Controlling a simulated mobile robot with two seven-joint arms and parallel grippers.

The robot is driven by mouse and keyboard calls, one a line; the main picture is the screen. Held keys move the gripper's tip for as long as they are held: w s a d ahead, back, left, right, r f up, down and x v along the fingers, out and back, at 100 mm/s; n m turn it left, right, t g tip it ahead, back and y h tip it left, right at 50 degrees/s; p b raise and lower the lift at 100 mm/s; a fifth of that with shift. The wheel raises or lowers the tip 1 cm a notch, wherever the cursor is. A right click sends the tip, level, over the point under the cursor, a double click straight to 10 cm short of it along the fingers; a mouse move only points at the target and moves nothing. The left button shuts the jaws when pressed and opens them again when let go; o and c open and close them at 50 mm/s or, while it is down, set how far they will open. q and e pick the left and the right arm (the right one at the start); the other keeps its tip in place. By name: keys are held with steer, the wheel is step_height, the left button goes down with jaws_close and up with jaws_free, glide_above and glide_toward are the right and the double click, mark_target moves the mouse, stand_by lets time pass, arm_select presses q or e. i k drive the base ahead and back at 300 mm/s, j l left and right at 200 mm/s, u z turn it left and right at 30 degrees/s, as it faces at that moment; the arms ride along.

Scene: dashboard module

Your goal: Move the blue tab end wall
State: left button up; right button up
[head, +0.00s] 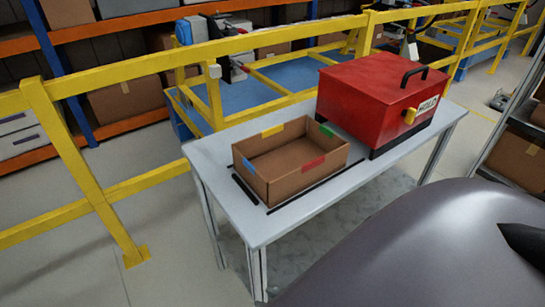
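An open brown box (318,178) sits on the grey table, empty inside. The blue tab (249,167) is on its left end wall (240,161). A yellow tab (272,131) is on the far wall, a red tab (313,164) on the near wall and a green tab (327,131) on the right end wall. A dark pointed part at the right edge, over a large grey curved surface of mine, seems to belong to my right gripper (524,243). It is far from the box, and its fingers do not show clearly. My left gripper is out of view.
A red case (362,100) with a black handle and a yellow latch stands on the table (218,161), right behind the box. Black strips lie around the box. A yellow railing (80,176) runs behind the table, with shelves beyond. Floor to the left is clear.

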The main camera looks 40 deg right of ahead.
mark_target(260, 184)
steer(key=i+j+z, duration=0.15)
steer(key=z, duration=0.25)
steer(key=j+z, duration=0.4)
steer(key=i+j+z, duration=0.1)
steer(key=j+z, duration=0.5)
steer(key=z, duration=0.15)
